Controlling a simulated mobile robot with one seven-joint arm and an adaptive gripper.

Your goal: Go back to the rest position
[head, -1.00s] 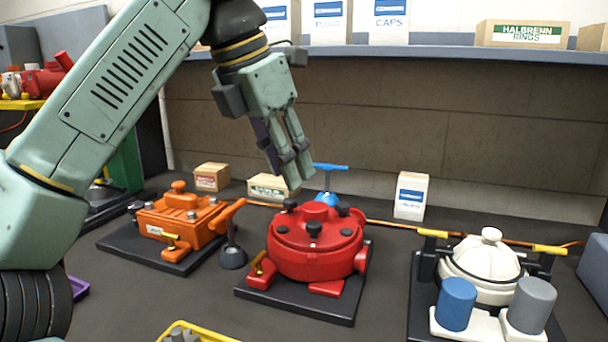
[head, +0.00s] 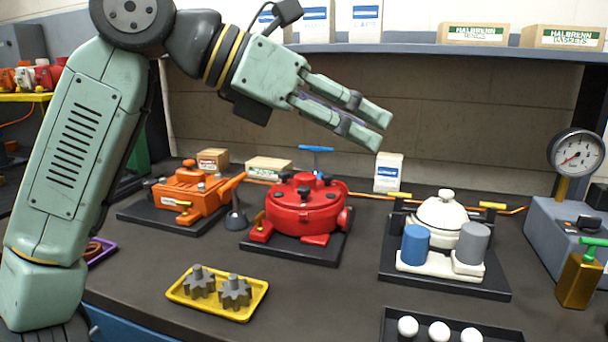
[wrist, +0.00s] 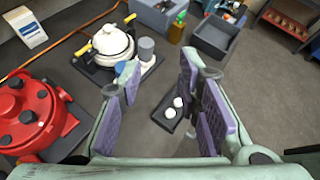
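My gripper (head: 378,128) is raised above the bench in the head view, its fingers pointing right and slightly down. In the wrist view (wrist: 160,95) the two purple-padded fingers stand apart with nothing between them. The red round motor (head: 305,208) sits on its black base below the gripper. The orange motor (head: 187,195) is on a black base to its left. The white domed motor (head: 440,220) is on a black base to the right, with a blue cylinder (head: 415,244) and a grey cylinder (head: 471,242) in front.
A yellow tray (head: 262,301) holds two grey gears. A black tray (head: 392,326) holds white balls. A grey box with a gauge (head: 576,152) and a gold bottle (head: 578,280) stand at right. A shelf (head: 400,50) with boxes runs along the back wall.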

